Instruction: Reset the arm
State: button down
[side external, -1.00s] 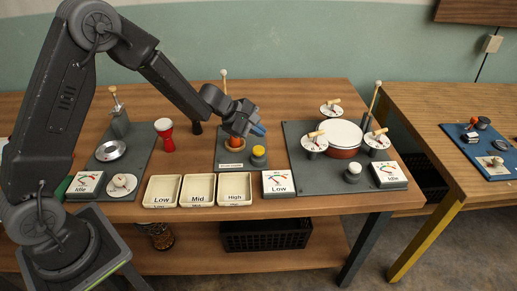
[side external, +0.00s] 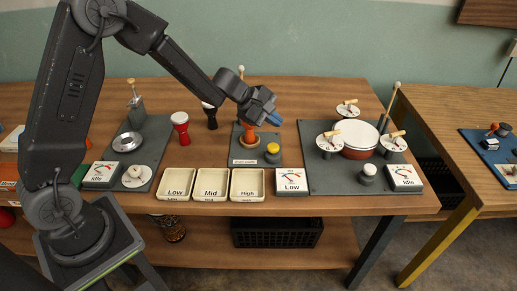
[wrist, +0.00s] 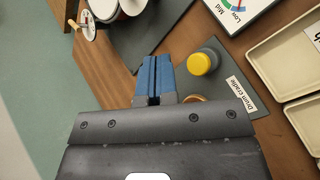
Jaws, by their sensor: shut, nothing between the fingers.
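My gripper (side external: 273,118) is shut and empty, its blue fingers together in the air above the drum cradle plate (side external: 236,160). In the wrist view the closed blue fingertips (wrist: 153,75) also show over the plate. An orange goblet drum (side external: 250,130) appears to stand in the round cradle, just below my gripper and partly hidden by it. A red goblet drum (side external: 180,128) with a white top and a black one (side external: 210,117) stand to the left.
A yellow button (side external: 272,148) sits on the cradle plate. Trays marked Low (side external: 175,196), Mid (side external: 211,197) and High (side external: 247,197) line the front edge. A station with a large red drum (side external: 357,152) stands right; another with a metal dish (side external: 128,142) stands left.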

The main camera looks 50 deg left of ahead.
jog(key=s+d+r+m+g, duration=0.1)
jog(key=s+d+r+m, duration=0.2)
jog(key=s+r+m, duration=0.3)
jog(key=s+d+r+m+g, duration=0.1)
jog(key=s+d+r+m, duration=0.25)
jog(key=s+r, duration=0.45)
jog(key=s+a+m+y, duration=0.3)
jog(key=s+m, duration=0.1)
jog(key=s, duration=0.5)
jog(key=s+a+r+m+y, duration=0.1)
jog(key=s+a+m+y, duration=0.2)
jog(key=s, duration=0.6)
jog(key=shift+a+m+t, duration=0.3)
jog(key=shift+m, duration=0.55)
